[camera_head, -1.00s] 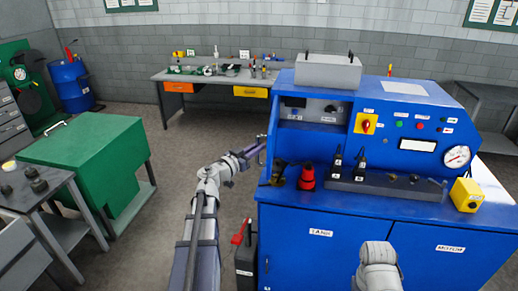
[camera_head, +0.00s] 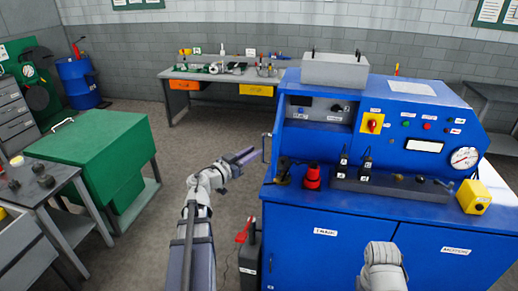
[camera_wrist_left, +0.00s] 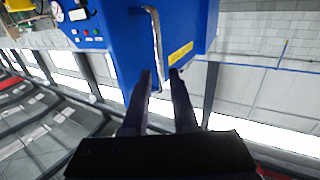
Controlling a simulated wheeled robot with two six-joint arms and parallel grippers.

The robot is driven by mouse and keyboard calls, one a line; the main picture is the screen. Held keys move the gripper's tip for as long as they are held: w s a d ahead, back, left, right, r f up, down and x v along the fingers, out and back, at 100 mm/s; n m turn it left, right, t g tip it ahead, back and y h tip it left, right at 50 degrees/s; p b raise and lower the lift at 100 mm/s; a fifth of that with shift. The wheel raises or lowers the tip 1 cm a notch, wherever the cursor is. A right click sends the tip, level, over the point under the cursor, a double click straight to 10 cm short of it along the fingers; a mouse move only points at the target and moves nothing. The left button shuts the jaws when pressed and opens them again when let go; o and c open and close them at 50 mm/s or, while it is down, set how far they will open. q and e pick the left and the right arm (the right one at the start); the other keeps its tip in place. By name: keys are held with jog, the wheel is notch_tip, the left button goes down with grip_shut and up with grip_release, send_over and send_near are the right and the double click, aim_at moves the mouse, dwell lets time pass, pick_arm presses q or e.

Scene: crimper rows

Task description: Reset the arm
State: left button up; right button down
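My left arm reaches forward in the head view. Its gripper (camera_head: 252,154) points at the left side of the blue machine (camera_head: 340,225), just short of the metal handle (camera_head: 267,147) there. A grey link of my right arm (camera_head: 382,268) shows at the bottom of the head view; the right gripper is out of view.
The blue machine fills the right side. On its ledge are a red-and-black piece (camera_head: 312,177) and a yellow box (camera_head: 474,197). A green cabinet (camera_head: 95,160) and a grey table (camera_head: 45,190) stand left. A workbench (camera_head: 225,82) stands behind. Floor between is clear.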

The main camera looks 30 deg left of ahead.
pick_arm(q)
jog(key=shift+s+a, duration=0.2)
jog(key=shift+s, duration=0.75)
